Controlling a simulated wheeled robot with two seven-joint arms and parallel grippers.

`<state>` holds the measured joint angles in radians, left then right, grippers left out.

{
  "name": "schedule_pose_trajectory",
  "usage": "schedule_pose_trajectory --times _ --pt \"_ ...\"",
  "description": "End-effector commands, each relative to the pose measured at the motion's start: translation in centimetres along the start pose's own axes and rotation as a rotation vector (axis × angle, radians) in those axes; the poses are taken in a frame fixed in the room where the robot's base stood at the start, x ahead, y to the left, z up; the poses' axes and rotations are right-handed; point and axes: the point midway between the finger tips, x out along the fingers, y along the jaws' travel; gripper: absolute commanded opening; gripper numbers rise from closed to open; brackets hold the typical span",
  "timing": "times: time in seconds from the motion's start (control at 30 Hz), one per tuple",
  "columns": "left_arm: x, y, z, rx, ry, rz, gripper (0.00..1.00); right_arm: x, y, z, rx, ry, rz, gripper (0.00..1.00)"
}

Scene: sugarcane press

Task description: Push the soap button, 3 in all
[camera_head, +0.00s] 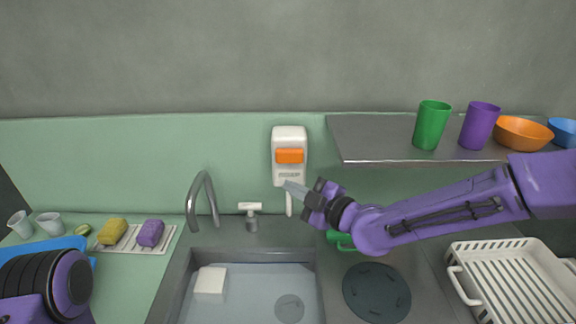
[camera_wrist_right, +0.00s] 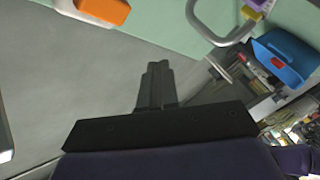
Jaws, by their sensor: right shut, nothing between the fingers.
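The white soap dispenser (camera_head: 290,136) is mounted on the green wall panel above the counter. Its orange soap button (camera_head: 290,156) is on the front and is uncovered in the head view. The button also shows at the top left of the right wrist view (camera_wrist_right: 106,10). My left gripper is out of view.
A curved faucet (camera_head: 203,192) and a tap handle (camera_head: 251,214) stand behind the sink (camera_head: 236,282). A metal shelf (camera_head: 378,140) with cups and bowls is to the right. A green object (camera_head: 338,237) is partly hidden below my right arm. A white dish rack (camera_head: 507,281) stands right.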

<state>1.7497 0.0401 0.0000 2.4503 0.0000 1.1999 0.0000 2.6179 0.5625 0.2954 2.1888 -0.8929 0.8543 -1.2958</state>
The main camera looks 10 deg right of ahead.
Motion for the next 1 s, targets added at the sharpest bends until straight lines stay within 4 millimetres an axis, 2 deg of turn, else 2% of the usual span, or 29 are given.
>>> schedule_pose_trajectory --times 0.43,0.8,1.0 --pt "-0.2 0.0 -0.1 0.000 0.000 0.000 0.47 0.6 0.5 0.4 0.002 0.000 0.000 0.00" --pt "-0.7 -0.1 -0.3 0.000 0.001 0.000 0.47 4.2 3.2 3.1 0.001 -0.002 0.001 0.00" --pt "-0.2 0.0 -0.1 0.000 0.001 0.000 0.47 5.7 4.1 4.2 0.001 0.000 0.000 0.00"
